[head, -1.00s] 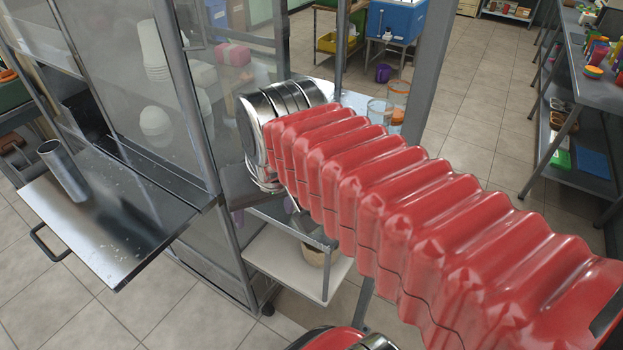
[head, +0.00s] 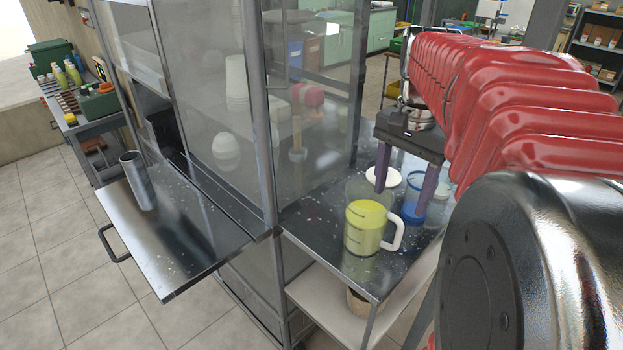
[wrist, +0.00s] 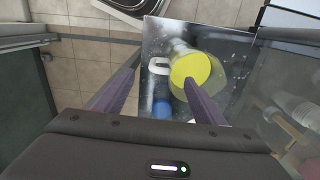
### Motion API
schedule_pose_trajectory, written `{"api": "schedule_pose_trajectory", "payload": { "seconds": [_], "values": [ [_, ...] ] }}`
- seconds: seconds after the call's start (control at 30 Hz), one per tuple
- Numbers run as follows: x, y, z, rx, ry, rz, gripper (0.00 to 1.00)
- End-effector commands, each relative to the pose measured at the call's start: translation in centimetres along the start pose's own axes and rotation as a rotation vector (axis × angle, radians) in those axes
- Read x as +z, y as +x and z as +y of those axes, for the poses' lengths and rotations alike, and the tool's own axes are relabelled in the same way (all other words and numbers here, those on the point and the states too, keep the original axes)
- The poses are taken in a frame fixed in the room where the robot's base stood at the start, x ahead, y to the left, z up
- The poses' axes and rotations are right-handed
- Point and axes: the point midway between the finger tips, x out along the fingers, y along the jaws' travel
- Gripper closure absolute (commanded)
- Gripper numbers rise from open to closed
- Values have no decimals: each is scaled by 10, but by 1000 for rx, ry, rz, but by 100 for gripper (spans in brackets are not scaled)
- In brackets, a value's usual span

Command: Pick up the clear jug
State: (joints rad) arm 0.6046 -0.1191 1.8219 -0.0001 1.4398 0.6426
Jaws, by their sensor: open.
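The clear jug (head: 368,226) stands upright on the dark metal counter, with yellow-green contents and a white handle (head: 394,236) on its right side. In the wrist view the jug (wrist: 188,66) is seen from above, with its handle on the left. My gripper (head: 405,190) has two purple fingers, spread apart with nothing between them. It points down above the counter, behind and to the right of the jug. In the wrist view my gripper (wrist: 163,78) has its right fingertip overlapping the yellow of the jug; I cannot tell whether they touch.
A blue container (head: 412,213) stands on the counter behind the jug, near the right finger. A pale round item (head: 384,178) is partly behind the left finger. A glass cabinet (head: 215,110) borders the counter on the left. A metal tray (head: 185,240) holds a metal cylinder (head: 137,182).

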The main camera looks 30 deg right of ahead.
Motion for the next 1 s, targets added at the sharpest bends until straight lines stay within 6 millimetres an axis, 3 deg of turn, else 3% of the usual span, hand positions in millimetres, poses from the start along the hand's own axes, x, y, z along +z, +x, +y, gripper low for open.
{"api": "schedule_pose_trajectory", "payload": {
  "seconds": [0.27,0.8,1.0],
  "values": [
    [1,5,0,1,-3,-1,36],
    [1,79,0,1,-4,-1,36],
    [0,87,-1,-1,-4,1,36]
  ]
}}
